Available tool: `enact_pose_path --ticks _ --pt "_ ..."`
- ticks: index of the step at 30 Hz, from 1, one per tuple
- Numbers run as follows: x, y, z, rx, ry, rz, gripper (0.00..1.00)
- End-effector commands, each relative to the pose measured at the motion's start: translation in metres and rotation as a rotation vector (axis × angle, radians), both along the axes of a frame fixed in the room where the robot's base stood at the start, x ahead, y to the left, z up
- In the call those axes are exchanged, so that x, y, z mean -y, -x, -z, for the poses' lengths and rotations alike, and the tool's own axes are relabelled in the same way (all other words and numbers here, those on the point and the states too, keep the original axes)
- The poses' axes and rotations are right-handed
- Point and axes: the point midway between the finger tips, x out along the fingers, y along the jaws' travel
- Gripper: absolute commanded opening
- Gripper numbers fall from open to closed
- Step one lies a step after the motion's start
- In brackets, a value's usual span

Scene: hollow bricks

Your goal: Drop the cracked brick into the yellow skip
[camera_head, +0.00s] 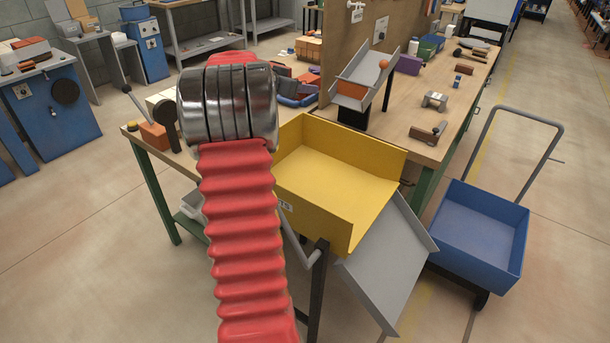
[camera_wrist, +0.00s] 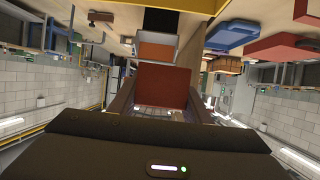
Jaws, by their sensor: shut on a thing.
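The yellow skip (camera_head: 330,180) stands open and tilted at the end of the wooden workbench in the head view. Its visible floor is bare. In the wrist view, which looks upside down, my gripper (camera_wrist: 161,96) is shut on a reddish-brown brick (camera_wrist: 163,84), held between its two fingers. No crack can be made out on the face that shows. In the head view my own red arm with its metal bands covers the gripper and the brick, so their place over or beside the skip cannot be told there.
A grey sloping sheet (camera_head: 390,262) hangs beside the skip. A blue cart (camera_head: 480,232) stands at the right. A brown upright board (camera_head: 345,40) divides the workbench (camera_head: 445,100), and a grey chute (camera_head: 370,68) stands beside it. Blue bins (camera_head: 293,88) lie behind my arm.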

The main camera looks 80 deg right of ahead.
Motion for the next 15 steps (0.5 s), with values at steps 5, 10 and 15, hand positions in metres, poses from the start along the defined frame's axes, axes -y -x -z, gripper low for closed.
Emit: enact_pose_path --ticks 5,10,15 --pt "0.0 0.0 0.015 0.0 0.001 -0.001 0.06" --pt "0.0 -0.001 0.033 -0.001 0.001 -0.001 0.06" --pt "0.0 -0.001 0.044 0.001 0.003 -0.001 0.06"
